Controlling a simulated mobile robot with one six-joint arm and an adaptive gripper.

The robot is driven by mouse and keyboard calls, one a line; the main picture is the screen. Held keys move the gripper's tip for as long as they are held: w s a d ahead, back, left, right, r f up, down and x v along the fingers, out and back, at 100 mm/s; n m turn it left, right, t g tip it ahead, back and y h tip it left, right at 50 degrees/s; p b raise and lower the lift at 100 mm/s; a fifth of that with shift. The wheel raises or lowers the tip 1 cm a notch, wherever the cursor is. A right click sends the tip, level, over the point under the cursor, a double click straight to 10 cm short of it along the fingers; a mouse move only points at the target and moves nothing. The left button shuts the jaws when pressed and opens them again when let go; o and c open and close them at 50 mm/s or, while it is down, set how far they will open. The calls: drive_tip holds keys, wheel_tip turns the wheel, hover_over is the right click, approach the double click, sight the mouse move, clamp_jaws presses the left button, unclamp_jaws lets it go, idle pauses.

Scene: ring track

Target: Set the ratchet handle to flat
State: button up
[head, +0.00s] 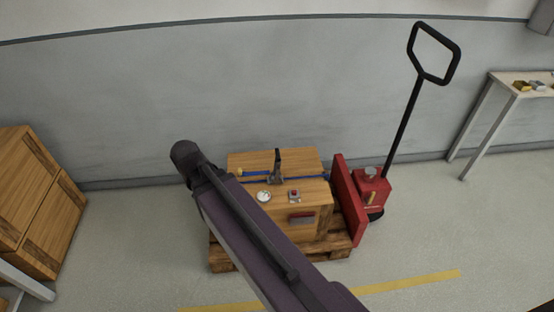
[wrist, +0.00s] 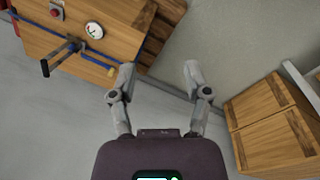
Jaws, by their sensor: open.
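The ratchet handle (head: 278,160) is a dark lever standing upright from the ratchet on a blue strap (head: 308,177) across the top of a wooden crate (head: 240,162). In the wrist view the handle (wrist: 58,60) juts out from the strap, ending in a dark crossbar grip. My gripper (wrist: 160,72) is open and empty, beside the crate, with its fingers apart from the handle and strap. Wall and floor show between the fingers. In the head view my arm crosses in front of the crate's left part, and the gripper does not show.
A round white gauge (head: 264,196) and a small red-buttoned box (head: 294,195) sit on the crate top. The crate stands on a pallet (head: 222,262) with a red pallet jack (head: 374,188) at right. Wooden cabinets (head: 40,200) stand left; a table (head: 510,80) stands right. Front floor is clear.

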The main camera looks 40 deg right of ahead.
drive_tip(key=w+d+f+h+b, duration=0.4)
drive_tip(key=d+f+b, duration=0.3)
drive_tip(key=d+b, duration=0.15)
drive_tip(key=w+d+f+h+b, duration=0.45)
drive_tip(key=d+f+b, duration=0.25)
drive_tip(key=b, duration=0.2)
drive_tip(key=m+g+h+b, duration=0.1)
drive_tip(key=g+h+b, duration=0.2)
drive_tip(key=h+b, duration=1.25)
approach(278, 153)
drive_tip(key=w+a+r+y+b, duration=0.1)
drive_tip(key=a+r+y+b, duration=0.3)
drive_tip(key=a+y+b, duration=0.2)
drive_tip(key=shift+w+y+b, duration=0.2)
drive_tip(key=shift+y+b, duration=0.1)
drive_tip(key=shift+y, duration=0.1)
drive_tip(key=shift+d, duration=0.1)
drive_tip(key=d, duration=0.4)
drive_tip(key=s+d, duration=0.1)
drive_tip(key=d, duration=0.4)
drive_tip(key=s+d+r+p, duration=0.1)
drive_tip(key=d, duration=0.3)
drive_tip(key=shift+s+d, duration=0.1)
drive_tip(key=shift+d, duration=0.15)
clamp_jaws()
